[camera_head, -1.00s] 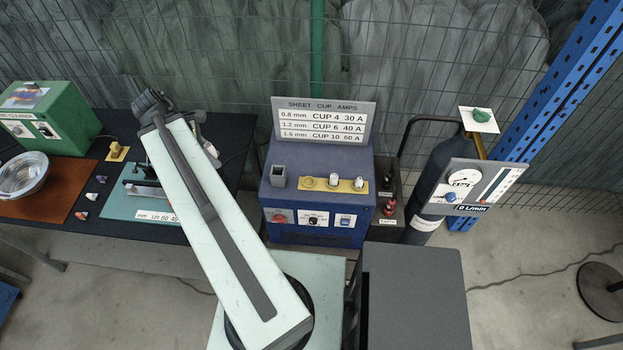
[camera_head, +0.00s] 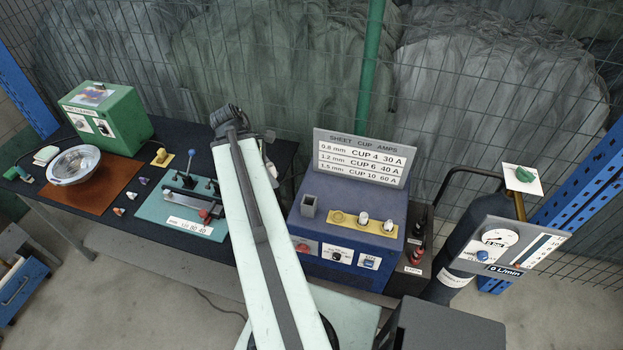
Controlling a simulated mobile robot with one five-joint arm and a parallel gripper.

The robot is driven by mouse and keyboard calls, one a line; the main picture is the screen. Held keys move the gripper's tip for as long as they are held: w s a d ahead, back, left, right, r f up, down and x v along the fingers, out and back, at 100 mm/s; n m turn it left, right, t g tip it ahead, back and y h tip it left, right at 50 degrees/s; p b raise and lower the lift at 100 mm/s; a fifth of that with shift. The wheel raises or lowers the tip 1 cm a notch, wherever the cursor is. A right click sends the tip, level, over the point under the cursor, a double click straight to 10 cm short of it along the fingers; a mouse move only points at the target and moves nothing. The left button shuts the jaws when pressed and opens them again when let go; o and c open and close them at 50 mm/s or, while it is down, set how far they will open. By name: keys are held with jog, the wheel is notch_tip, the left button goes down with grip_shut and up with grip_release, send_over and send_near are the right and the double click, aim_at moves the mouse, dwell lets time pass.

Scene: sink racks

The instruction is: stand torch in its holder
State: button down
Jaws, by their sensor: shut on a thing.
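A short grey square socket (camera_head: 309,206), which looks like the torch holder, stands upright on the left of the blue power source's (camera_head: 345,228) top. Its mouth is open and no torch shows in it. I cannot make out the torch in this view. My pale arm rises across the middle, left of the power source, and ends in a dark joint. My gripper is hidden behind the arm, so its jaws and anything in them do not show.
A sign board (camera_head: 361,158) stands behind the socket, with cup pieces on a yellow strip (camera_head: 362,225) beside it. A gas cylinder (camera_head: 459,260) stands right. The dark bench at left holds a green box (camera_head: 108,115), a metal bowl (camera_head: 74,164) and a teal plate (camera_head: 180,213).

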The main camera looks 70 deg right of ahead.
jog(key=s+d+f+b, duration=0.1)
jog(key=s+d, duration=0.6)
jog(key=d, duration=0.3)
jog(key=shift+s+f, duration=0.1)
jog(key=b+x, duration=0.3)
jog(key=shift+w+d+f+b, duration=0.2)
jog(key=shift+w+f+b, duration=0.1)
jog(key=shift+f, duration=0.1)
jog(key=shift+f, duration=0.15)
jog(key=c, duration=1.1)
grip_release()
